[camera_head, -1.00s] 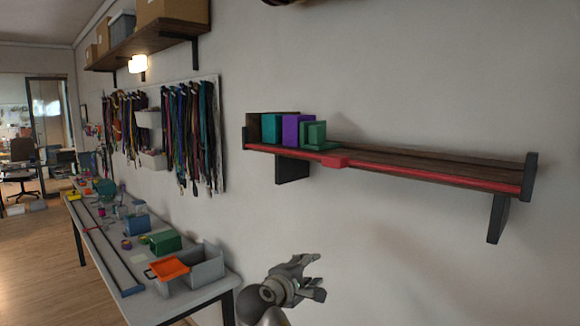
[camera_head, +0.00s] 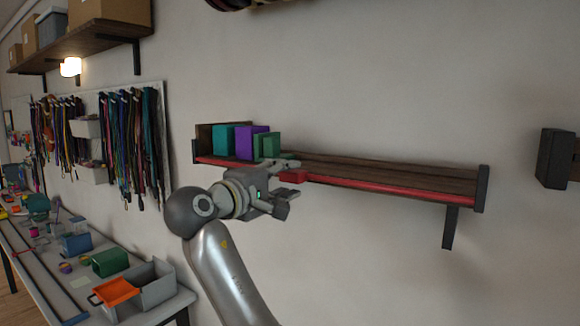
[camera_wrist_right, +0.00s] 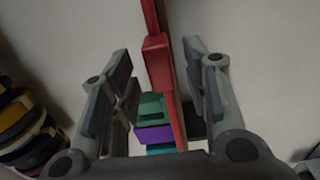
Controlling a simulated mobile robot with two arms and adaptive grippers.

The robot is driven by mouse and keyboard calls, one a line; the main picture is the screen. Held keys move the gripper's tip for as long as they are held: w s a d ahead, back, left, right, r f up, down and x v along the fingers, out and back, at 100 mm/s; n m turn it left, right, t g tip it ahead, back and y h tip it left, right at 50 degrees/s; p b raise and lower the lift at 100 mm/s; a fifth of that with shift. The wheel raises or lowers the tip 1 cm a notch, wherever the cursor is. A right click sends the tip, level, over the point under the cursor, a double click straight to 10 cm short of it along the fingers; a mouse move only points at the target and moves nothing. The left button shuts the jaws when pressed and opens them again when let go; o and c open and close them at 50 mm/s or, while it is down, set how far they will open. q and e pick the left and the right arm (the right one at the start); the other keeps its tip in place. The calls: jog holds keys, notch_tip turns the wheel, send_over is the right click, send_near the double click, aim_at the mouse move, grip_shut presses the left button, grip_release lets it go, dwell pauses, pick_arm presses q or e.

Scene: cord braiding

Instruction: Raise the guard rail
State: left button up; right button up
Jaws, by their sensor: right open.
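The guard rail (camera_head: 400,192) is a red bar along the front edge of a dark wooden wall shelf (camera_head: 400,174). It lies low, along the shelf's front. A red block-shaped tab (camera_head: 292,177) sticks out from it. My right gripper (camera_head: 286,187) is open at the tab, its fingers pointing right in the head view. In the right wrist view the rail (camera_wrist_right: 178,120) and tab (camera_wrist_right: 158,62) show between the two spread fingers (camera_wrist_right: 158,50), with no clear contact. Part of the rail is hidden behind my right gripper in the head view. My left gripper is not in view.
Teal, purple (camera_head: 251,143) and green boxes stand at the shelf's left end. Dark end brackets (camera_head: 482,188) bound the shelf. A workbench with bins (camera_head: 152,286) is at lower left. Cords (camera_head: 140,150) hang on the wall. The shelf's right part is empty.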

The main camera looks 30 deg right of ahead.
jog(key=shift+p+x, duration=0.45)
jog(key=shift+x, duration=0.95)
jog(key=shift+c, duration=0.4)
grip_shut()
